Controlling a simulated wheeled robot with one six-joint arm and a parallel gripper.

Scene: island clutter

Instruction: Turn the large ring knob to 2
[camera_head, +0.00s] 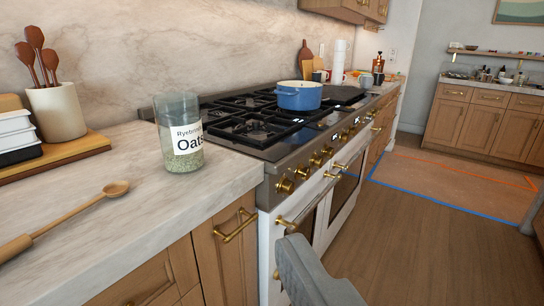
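Several brass knobs line the front panel of the range (272,222), running from the nearest knob (284,186) away toward the back right. They are small in view. I cannot tell which is the large ring knob, and no number markings can be read. My gripper (306,268) shows only as a grey part at the bottom edge, in front of the range and below the knobs. It appears apart from them. Its fingertips cannot be made out clearly, so whether it is open or shut does not show.
Brass oven handles (306,204) stick out below the knobs. A blue pot (298,98) stands on the cooktop. An oats jar (180,135) and wooden spoon (82,213) are on the left counter (130,235). The wooden floor (430,235) to the right is clear.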

